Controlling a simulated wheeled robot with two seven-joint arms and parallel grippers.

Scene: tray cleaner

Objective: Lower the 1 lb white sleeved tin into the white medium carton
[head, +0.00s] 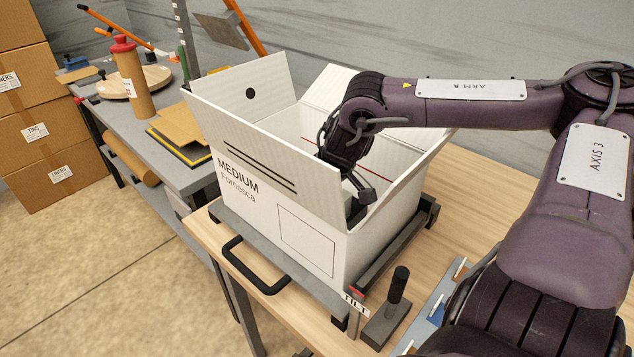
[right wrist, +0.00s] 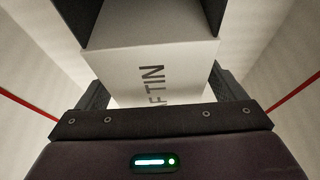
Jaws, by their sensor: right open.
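The white medium carton (head: 265,222) stands open on a grey tilt stand, with its flaps up. It is printed "MEDIUM Fornesca". My right arm reaches over it and my right gripper (head: 357,207) is down inside, mostly hidden by the near flap. In the right wrist view, the white sleeved tin (right wrist: 180,75), lettered "TIN", lies between the open fingers of the gripper (right wrist: 160,88). Pale carton walls (right wrist: 35,65) with a red line rise on both sides. Whether the tin touches the carton floor cannot be seen. My left gripper is out of view.
The tilt stand (head: 262,262) has a black handle on a wooden table (head: 478,180). A black-handled tool (head: 390,310) stands near its front right corner. Brown boxes (head: 45,140) are stacked at far left.

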